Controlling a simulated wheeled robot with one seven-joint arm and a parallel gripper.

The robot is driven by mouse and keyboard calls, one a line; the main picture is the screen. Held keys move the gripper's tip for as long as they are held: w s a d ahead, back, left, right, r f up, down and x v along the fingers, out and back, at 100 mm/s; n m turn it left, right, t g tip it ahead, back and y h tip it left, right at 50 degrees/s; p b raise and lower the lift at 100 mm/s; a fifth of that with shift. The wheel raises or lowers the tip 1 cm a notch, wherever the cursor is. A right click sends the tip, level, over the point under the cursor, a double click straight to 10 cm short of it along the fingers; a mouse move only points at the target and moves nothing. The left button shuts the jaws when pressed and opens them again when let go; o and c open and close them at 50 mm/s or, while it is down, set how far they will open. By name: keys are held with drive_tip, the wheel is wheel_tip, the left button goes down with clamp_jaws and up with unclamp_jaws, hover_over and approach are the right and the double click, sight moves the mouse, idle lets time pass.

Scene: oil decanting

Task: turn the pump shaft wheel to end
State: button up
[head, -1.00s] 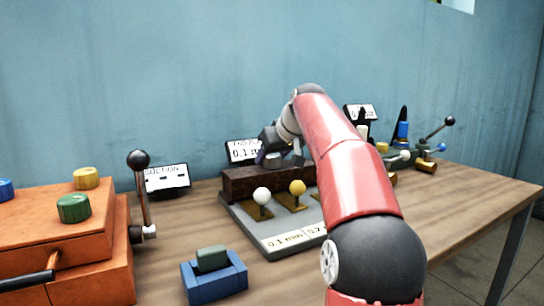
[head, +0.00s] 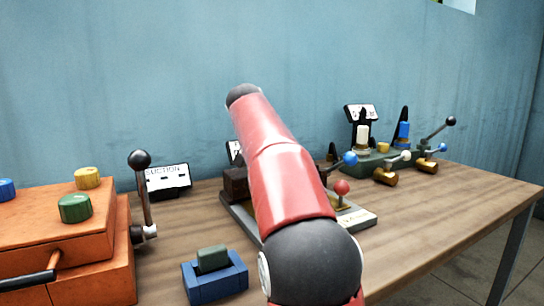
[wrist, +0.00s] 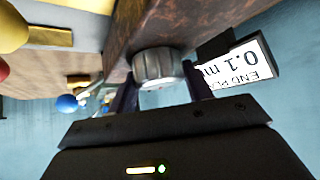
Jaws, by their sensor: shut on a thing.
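The pump shaft wheel (wrist: 158,67) is a grey knurled knob on the side of a dark brown block (wrist: 175,25) in the wrist view. My gripper (wrist: 160,88) has its two dark fingers on either side of the wheel and is shut on it. A display (wrist: 237,68) beside the wheel shows "END PLAY" and "0.1 m", upside down in the wrist view. In the head view my red arm hides the wheel and my gripper; only the left end of the brown block (head: 235,184) shows.
Ball-topped levers, one blue (head: 350,159) and one red (head: 342,187), stand on the grey plate (head: 358,219) right of my arm. An orange box (head: 60,235) with a black-knobbed lever (head: 142,190) is at left. A blue block (head: 215,278) is in front. The right table front is clear.

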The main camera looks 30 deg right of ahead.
drive_tip(key=shift+a+m+g+h, duration=0.1)
drive_tip(key=shift+m+g+h, duration=0.5)
drive_tip(key=shift+m, duration=0.5)
drive_tip(key=o, duration=1)
drive_tip(key=v, duration=0.7)
drive_tip(key=shift+a+r, duration=0.25)
drive_tip(key=shift+r, duration=0.05)
